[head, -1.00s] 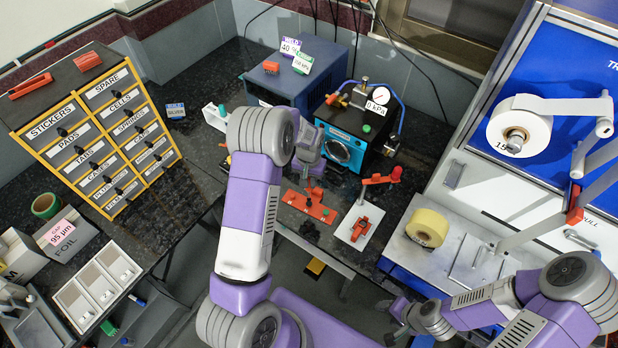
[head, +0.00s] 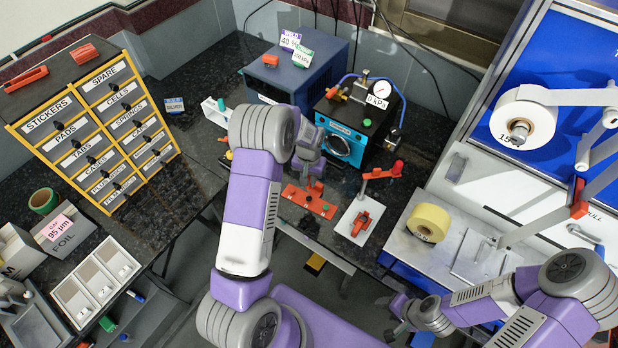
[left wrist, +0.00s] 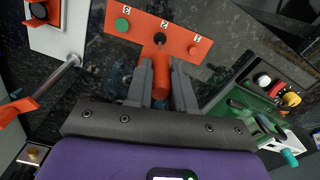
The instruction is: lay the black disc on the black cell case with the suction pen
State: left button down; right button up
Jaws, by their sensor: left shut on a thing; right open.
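A green disc (left wrist: 122,25) lies at one spot. My right gripper (head: 398,314) is open and empty, low in the head view.
A white base (head: 347,228) with a red clamp (head: 361,222) stands right of the plate. A black and blue gauge box (head: 350,125) is behind. A yellow tape roll (head: 428,222) lies at the right. Labelled drawers (head: 95,130) stand at the left.

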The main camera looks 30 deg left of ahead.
pick_arm(q)
jog(key=shift+f+b, duration=0.35)
jog(key=shift+f, duration=0.1)
dwell(0.6)
jog(key=shift+r, duration=0.15)
jog(key=shift+r+p, duration=1.95)
jog(key=shift+r, duration=1.25)
